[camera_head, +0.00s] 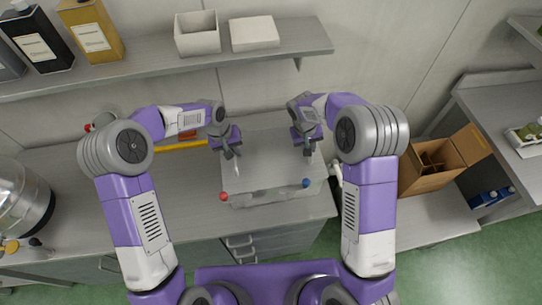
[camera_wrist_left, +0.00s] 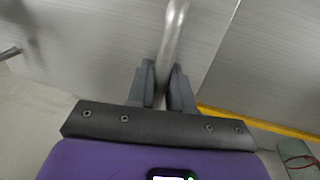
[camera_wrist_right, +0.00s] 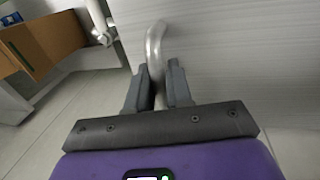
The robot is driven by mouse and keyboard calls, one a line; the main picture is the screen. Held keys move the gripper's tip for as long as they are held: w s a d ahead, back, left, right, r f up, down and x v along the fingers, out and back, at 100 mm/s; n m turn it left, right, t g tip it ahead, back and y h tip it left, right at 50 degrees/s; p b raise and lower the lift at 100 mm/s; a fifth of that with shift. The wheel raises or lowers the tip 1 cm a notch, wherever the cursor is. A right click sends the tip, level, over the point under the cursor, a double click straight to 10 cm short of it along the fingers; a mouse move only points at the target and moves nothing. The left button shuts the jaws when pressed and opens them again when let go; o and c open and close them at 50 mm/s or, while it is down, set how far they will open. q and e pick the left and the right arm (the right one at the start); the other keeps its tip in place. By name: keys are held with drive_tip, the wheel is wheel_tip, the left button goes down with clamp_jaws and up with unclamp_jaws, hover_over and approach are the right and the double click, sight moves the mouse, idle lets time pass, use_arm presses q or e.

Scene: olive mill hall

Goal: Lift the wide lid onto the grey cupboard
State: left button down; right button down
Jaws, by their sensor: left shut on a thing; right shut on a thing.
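The wide lid (camera_head: 268,160) is a broad, flat light-grey panel in the middle of the head view, over the worktop. A red ball (camera_head: 223,196) and a blue ball (camera_head: 305,183) show at its near corners. My left gripper (camera_head: 230,152) is shut on a metal bar handle at its left side; the handle shows in the left wrist view (camera_wrist_left: 173,45). My right gripper (camera_head: 307,148) is shut on a curved handle at its right side, seen in the right wrist view (camera_wrist_right: 154,45). I cannot tell which grey unit is the grey cupboard, or whether the lid touches anything beneath.
A grey worktop (camera_head: 190,205) runs along the wall, with drawers below. A shelf (camera_head: 130,78) above holds bottles, a white bin (camera_head: 197,34) and a white box (camera_head: 254,33). A cardboard box (camera_head: 425,170) stands at right. A steel vessel (camera_head: 20,200) is at far left.

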use_arm(q)
drive_tip(key=shift+w+r, duration=0.1)
drive_tip(key=shift+r, duration=0.15)
use_arm(e)
drive_tip(key=shift+r, duration=0.25)
